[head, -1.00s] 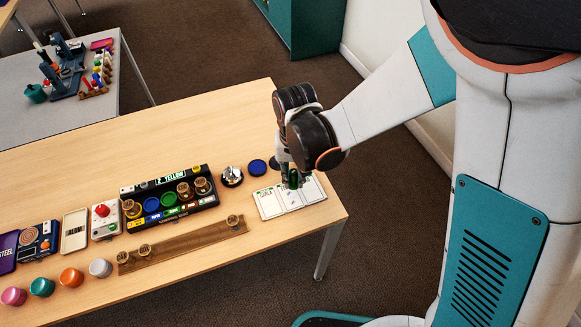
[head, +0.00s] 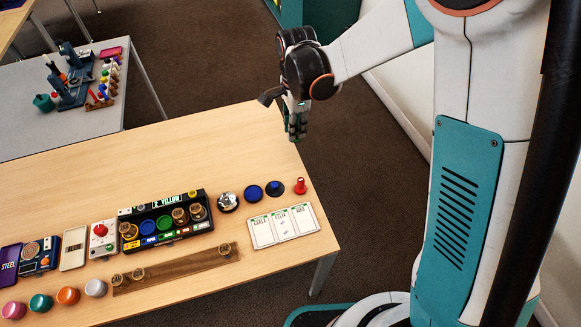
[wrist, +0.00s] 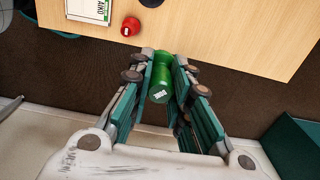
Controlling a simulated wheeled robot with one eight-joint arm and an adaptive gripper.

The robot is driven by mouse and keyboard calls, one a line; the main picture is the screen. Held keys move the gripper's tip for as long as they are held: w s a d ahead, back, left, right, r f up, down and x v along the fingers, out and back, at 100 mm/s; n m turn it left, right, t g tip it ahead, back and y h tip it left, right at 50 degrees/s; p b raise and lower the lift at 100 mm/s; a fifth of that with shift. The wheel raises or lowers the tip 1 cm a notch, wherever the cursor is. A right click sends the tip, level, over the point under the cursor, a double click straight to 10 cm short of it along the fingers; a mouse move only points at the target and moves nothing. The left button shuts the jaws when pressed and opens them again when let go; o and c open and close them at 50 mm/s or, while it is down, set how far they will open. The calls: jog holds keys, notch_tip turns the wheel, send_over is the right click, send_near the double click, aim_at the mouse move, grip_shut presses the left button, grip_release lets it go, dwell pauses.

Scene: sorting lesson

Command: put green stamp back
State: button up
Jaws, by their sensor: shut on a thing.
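My gripper (head: 297,132) is raised off the far right edge of the wooden table. In the wrist view my gripper (wrist: 161,85) is shut on the green stamp (wrist: 160,82), a green cylinder with a small white label on its end. The stamp is held clear of the table, above the dark floor. In the head view the fingers mostly hide it. A red stamp (head: 300,187) stands upright on the table near the right edge; it also shows in the wrist view (wrist: 130,27). White cards (head: 283,227) with green marks lie in front of it.
A dark pad with a blue stamp (head: 274,186), a blue disc (head: 253,193) and a silver bell (head: 228,201) stand left of the red stamp. A black console (head: 165,222) with coloured wells and a wooden rail (head: 180,267) lie farther left. The far part of the table is clear.

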notch_tip(320, 180, down, 19)
jog(key=b, duration=0.5)
jog(key=shift+r+b, duration=0.2)
jog(key=shift+b, duration=0.15)
jog(key=shift+r, duration=0.1)
jog(key=o, duration=0.4)
jog(key=shift+f, duration=0.2)
jog(key=o, duration=0.5)
jog(key=shift+r, duration=0.1)
